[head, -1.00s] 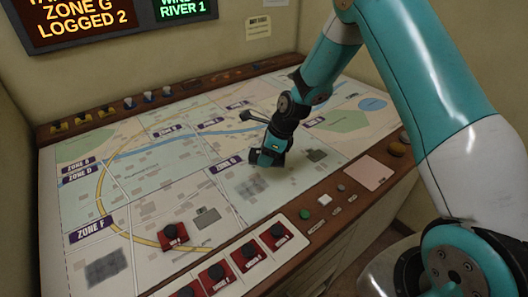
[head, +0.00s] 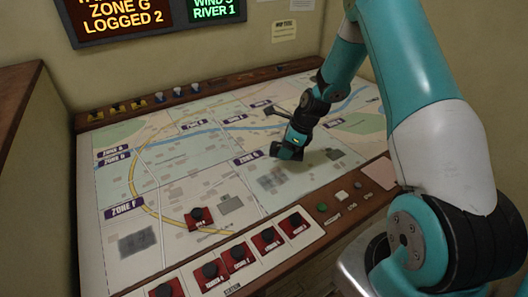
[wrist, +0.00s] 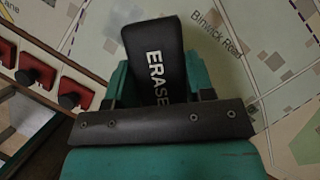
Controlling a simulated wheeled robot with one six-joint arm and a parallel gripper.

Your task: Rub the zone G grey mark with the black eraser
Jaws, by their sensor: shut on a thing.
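The black eraser (wrist: 153,55), with white lettering, is held between the jaws of my gripper (wrist: 158,85) in the wrist view. In the head view my gripper (head: 286,150) points down over the map, just beyond the grey mark (head: 273,181) below the zone G label (head: 246,157). The mark is a smudgy, faint grey patch with small block shapes in it. The eraser is mostly hidden by the gripper in the head view, and I cannot tell whether it touches the map. The wrist view does not clearly show the mark.
Another, darker grey mark (head: 137,241) lies below the zone F label (head: 124,208). A red-based device (head: 199,218) stands on the map, and several red button units (head: 239,257) line the front edge. A wooden rail with knobs runs along the back.

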